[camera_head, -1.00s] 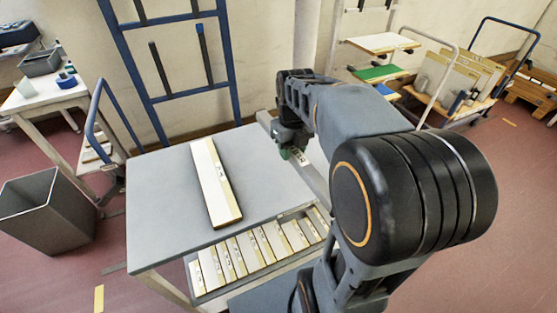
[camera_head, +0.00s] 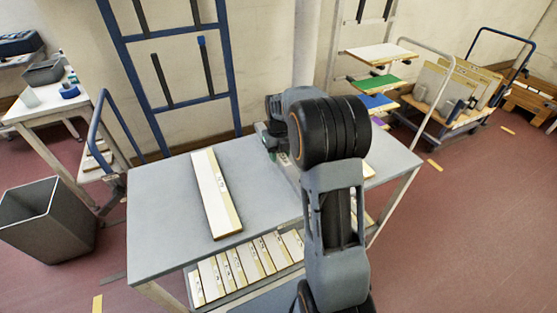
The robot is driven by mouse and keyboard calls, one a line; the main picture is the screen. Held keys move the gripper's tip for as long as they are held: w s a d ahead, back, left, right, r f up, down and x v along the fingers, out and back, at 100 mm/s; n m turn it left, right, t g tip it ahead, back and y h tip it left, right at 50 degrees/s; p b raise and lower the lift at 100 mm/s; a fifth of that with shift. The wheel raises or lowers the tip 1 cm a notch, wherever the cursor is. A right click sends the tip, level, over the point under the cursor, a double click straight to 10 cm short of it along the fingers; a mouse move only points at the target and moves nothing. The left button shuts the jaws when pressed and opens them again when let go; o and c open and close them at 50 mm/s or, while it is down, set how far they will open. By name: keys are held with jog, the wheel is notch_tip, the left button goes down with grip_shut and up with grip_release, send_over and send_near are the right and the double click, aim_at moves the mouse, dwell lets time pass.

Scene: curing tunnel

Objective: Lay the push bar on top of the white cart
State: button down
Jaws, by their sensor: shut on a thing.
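A grey-topped cart (camera_head: 160,215) with a pale frame stands in front of me. My gripper (camera_head: 268,142) is over the back of its top, partly hidden behind my own arm. It is shut on a light grey bar, which looks like the push bar (camera_head: 287,168). Only a short length of the bar shows beside my arm, and I cannot tell whether it touches the top. A long white and tan board (camera_head: 213,190) lies on the top, left of my gripper.
Several labelled boards (camera_head: 235,262) lie on the cart's lower shelf. A grey bin (camera_head: 48,215) stands at the left. A blue frame (camera_head: 135,85) stands behind. A white-handled trolley (camera_head: 438,97) holds boards at the back right. The top's left part is clear.

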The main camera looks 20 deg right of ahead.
aim_at(278, 160)
jog(key=shift+w+f, duration=0.25)
jog(key=shift+f, duration=1.55)
jog(key=shift+f, duration=0.15)
jog(key=c, duration=0.7)
grip_release()
